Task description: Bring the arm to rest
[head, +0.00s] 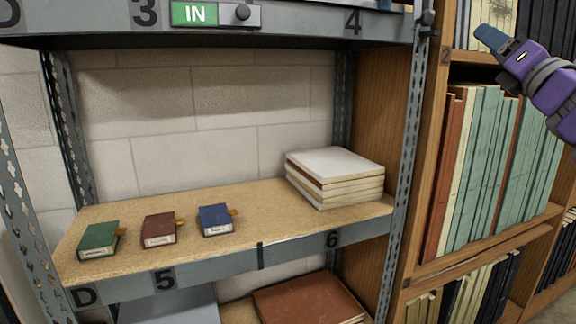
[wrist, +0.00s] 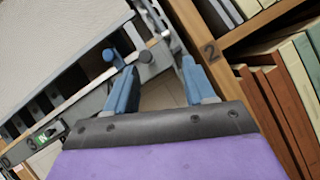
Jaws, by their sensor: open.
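My gripper (head: 487,38) is at the upper right of the head view, on my purple arm, in front of the wooden bookcase. In the wrist view its two blue fingers (wrist: 158,88) stand apart with nothing between them, so it is open and empty. Behind the fingers are a grey metal shelf upright and the bookcase edge. The fingers look close to the upright, but I cannot tell whether they touch it.
A metal rack shelf (head: 262,205) holds a green book (head: 99,239), a maroon book (head: 159,229), a blue book (head: 214,219) and a stack of pale books (head: 335,175). A sign (head: 195,14) reads IN. The wooden bookcase (head: 425,200) holds tall volumes (head: 480,165).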

